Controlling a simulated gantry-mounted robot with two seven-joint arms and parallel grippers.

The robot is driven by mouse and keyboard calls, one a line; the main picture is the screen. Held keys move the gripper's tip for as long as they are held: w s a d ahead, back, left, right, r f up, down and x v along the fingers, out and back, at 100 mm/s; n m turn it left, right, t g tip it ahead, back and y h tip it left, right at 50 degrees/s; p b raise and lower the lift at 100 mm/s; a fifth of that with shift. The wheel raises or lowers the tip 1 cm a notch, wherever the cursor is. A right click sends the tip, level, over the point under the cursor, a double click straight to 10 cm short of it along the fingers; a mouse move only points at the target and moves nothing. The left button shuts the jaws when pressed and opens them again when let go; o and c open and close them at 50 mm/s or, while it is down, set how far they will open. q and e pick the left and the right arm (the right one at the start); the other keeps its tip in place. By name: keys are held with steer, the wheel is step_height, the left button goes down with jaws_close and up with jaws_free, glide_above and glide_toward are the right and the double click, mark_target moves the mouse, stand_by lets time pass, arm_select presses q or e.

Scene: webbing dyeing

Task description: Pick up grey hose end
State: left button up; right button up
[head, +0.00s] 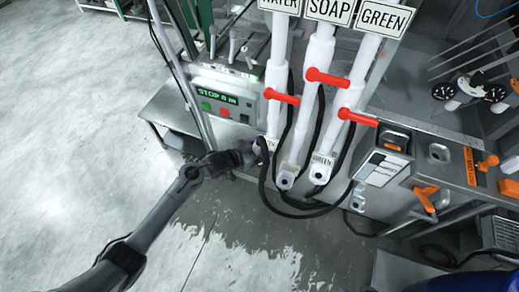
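My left gripper (252,152) is at the lower end of the leftmost white pipe (276,75), beside a small grey piece (262,146) that looks like a hose end. The gripper is small and dark here, and I cannot tell whether its fingers are closed on that piece. Black hoses (284,212) hang in loops below and between the pipes. The outlets of the middle pipe (286,180) and the right pipe (320,173) show round dark openings. My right gripper is not in view.
Red valve handles (328,78) stick out from the pipes. Signs read SOAP (330,10) and GREEN (381,17); the left sign is cut off. A control box (222,96) stands left of the pipes. A metal counter (450,150) with orange parts is at right. Wet floor (230,240) lies open below.

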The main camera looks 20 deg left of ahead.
arm_select(q)
steer(key=shift+r, duration=0.1)
steer(key=c, duration=1.3)
